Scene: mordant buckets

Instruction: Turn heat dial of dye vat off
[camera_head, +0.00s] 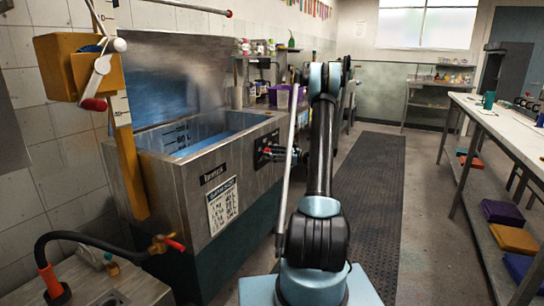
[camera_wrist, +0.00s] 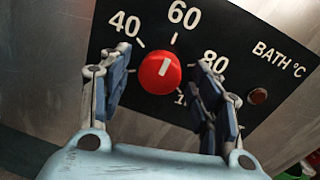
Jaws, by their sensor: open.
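The steel dye vat (camera_head: 150,178) stands at the left with its lid (camera_head: 175,75) raised and blue liquid (camera_head: 205,143) inside. In the wrist view its red heat dial (camera_wrist: 152,82) sits on a black panel (camera_wrist: 235,30) marked 40, 60, 80 and "BATH °C". The right finger partly hides the lower right scale.
A small indicator lamp (camera_wrist: 258,96) sits right of the scale. A yellow-orange unit (camera_head: 72,68) on a post stands at the vat's left. A long table (camera_head: 500,125) runs along the right. The dark floor mat (camera_head: 365,190) is clear.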

